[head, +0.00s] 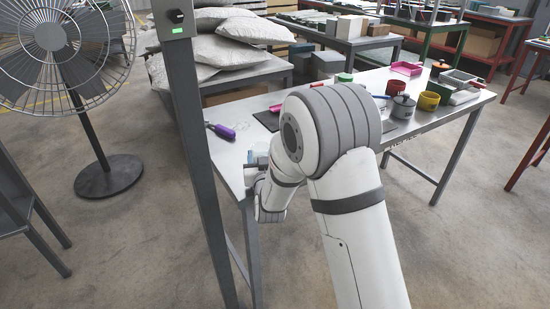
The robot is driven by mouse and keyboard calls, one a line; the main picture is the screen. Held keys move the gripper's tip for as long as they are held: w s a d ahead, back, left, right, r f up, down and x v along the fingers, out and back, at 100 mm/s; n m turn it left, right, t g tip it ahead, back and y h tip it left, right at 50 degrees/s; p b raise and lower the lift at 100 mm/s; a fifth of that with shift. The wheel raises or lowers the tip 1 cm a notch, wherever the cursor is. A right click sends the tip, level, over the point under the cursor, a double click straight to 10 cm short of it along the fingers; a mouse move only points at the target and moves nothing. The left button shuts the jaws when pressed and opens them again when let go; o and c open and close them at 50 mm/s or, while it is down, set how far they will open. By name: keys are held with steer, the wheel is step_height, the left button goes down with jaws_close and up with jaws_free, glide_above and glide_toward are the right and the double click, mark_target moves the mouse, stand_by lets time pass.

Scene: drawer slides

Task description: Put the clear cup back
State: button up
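A small pale bluish, see-through thing (258,153), perhaps the clear cup, shows at the near left edge of the grey table (235,112). It is too small and too covered by my arm to tell its shape or whether it is upright. My gripper (252,166) is at this same table edge, right at the pale thing. My white arm covers most of it, so its fingers and any hold on the thing cannot be made out.
A purple-handled tool (220,131) lies left of my arm. A grey pot (402,106), a yellow mug (428,101), a red mug (396,88) and a pink tray (407,69) stand at the right. A dark post (196,130) rises close left of the table.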

steer(key=o, duration=0.4)
